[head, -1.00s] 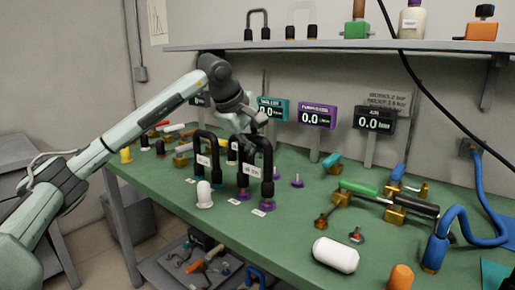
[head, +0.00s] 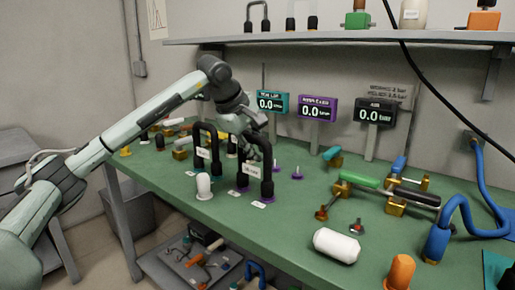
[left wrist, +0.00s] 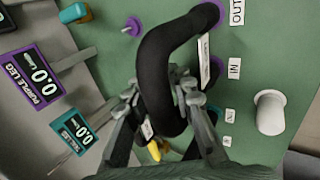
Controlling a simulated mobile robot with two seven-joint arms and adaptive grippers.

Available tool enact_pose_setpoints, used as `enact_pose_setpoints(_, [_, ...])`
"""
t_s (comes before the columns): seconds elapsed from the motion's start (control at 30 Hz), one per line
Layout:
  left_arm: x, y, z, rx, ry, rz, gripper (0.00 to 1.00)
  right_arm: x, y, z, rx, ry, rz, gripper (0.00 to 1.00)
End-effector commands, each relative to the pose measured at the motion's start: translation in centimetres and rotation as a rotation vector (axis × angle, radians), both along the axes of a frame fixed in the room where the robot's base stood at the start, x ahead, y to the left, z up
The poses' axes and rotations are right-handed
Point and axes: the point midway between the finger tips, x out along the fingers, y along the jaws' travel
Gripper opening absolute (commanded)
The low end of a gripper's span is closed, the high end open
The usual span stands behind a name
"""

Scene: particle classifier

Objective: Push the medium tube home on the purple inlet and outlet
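The medium tube is a black U-shaped hose with a white tag. In the head view (head: 267,166) it stands upright over the purple inlet and outlet (head: 267,205), both legs down at the purple fittings. I cannot tell whether its ends are fully seated. In the left wrist view the black tube (left wrist: 160,62) runs between the fingers of my left gripper (left wrist: 160,92). The fingers appear to close on its bend from both sides. In the head view my left gripper (head: 252,152) is at the tube's top. An IN label (left wrist: 234,68) and an OUT label (left wrist: 237,11) lie beside the fittings. My right gripper is out of view.
Another black tube (head: 204,138) stands close on the left, with a white rounded peg (head: 204,187) in front. Purple display (head: 317,107) and teal display (head: 271,103) stand behind. Gold valve parts and a white capsule (head: 337,245) lie to the right. A shelf (head: 340,38) hangs above.

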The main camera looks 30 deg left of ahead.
Motion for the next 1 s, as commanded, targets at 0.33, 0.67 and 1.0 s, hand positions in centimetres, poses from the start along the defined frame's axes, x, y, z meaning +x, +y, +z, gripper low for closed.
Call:
enact_pose_setpoints(0.33, [0.0, 0.0, 0.0, 0.000, 0.000, 0.000, 0.40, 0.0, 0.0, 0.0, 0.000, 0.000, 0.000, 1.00])
enact_pose_setpoints(0.67, [-2.0, 0.2, 3.4, 0.001, -0.006, 0.001, 0.40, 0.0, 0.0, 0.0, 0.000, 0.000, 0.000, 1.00])
enact_pose_setpoints(1.0, [-5.7, 0.5, 8.8, -0.001, -0.004, 0.001, 0.40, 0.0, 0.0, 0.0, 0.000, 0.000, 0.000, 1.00])
